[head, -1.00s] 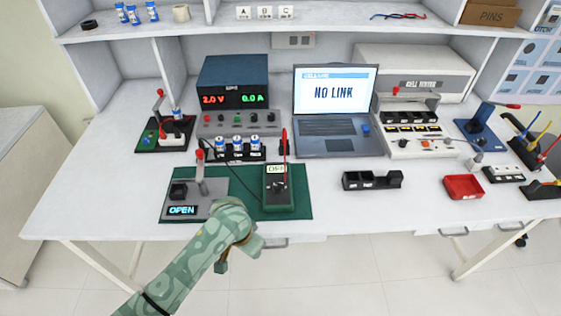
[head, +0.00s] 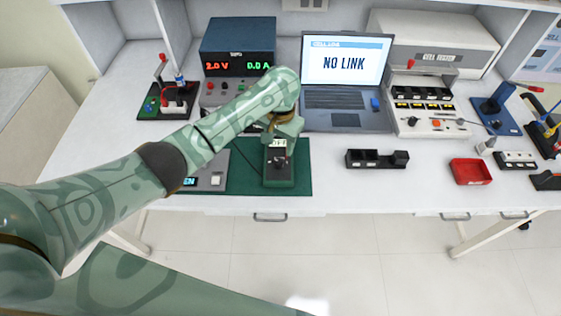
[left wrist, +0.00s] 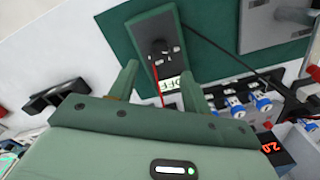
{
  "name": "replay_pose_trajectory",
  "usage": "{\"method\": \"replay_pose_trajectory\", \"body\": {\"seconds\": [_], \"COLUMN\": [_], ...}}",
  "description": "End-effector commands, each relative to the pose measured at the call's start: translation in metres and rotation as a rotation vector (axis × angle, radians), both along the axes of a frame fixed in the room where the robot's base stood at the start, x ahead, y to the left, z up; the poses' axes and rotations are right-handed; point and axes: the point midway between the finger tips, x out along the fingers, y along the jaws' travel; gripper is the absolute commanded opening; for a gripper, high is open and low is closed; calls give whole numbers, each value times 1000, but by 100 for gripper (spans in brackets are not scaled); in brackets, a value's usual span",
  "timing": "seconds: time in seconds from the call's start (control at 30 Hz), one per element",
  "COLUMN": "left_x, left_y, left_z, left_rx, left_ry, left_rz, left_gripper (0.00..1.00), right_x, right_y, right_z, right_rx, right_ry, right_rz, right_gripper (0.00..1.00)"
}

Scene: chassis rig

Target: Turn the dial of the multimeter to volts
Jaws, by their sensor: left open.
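The multimeter (head: 279,180) is a dark green box lying on a green mat (head: 303,176). Its dark dial (head: 279,160) is on the face, and its screen (head: 277,142) is partly hidden by my left gripper (head: 284,128). In the left wrist view the multimeter (left wrist: 146,28) shows with its dial (left wrist: 160,50) and a screen (left wrist: 172,92) reading OFF. My left gripper (left wrist: 160,72) is open there, its fingers apart on both sides of the multimeter's screen end, with nothing seen between them but the meter below. The right gripper is out of view.
A red lead (left wrist: 156,74) runs from the multimeter. A grey panel with a lit display (head: 190,182) lies to the left, partly behind my arm. A laptop (head: 345,85) stands behind, and a black holder (head: 376,159) lies to the right. Table between them is clear.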

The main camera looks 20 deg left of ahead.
Motion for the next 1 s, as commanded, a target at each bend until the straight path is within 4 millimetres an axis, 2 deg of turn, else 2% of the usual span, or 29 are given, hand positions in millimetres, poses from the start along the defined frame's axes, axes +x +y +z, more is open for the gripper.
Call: {"method": "replay_pose_trajectory", "body": {"seconds": [0.03,0.1,0.3,0.47,0.73,0.77,0.9,1.0], "left_x": [0,0,0,1,1,1,1,1], "left_y": [1,1,2,2,2,2,2,2], "left_z": [-23,-39,-68,-76,-75,-75,-75,-75], "left_rx": [1,1,0,1,0,0,0,0], "left_ry": [5,4,1,-1,-3,-3,-3,-3], "left_rz": [0,1,0,0,0,0,0,0], "left_gripper": [49,49,49,49,49,43,4,4], "right_x": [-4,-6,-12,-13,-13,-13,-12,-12], "right_y": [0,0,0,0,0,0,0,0], "right_z": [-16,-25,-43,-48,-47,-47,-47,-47], "right_rx": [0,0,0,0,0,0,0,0], "right_ry": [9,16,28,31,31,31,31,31], "right_rz": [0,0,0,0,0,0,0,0], "right_gripper": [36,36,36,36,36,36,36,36]}}
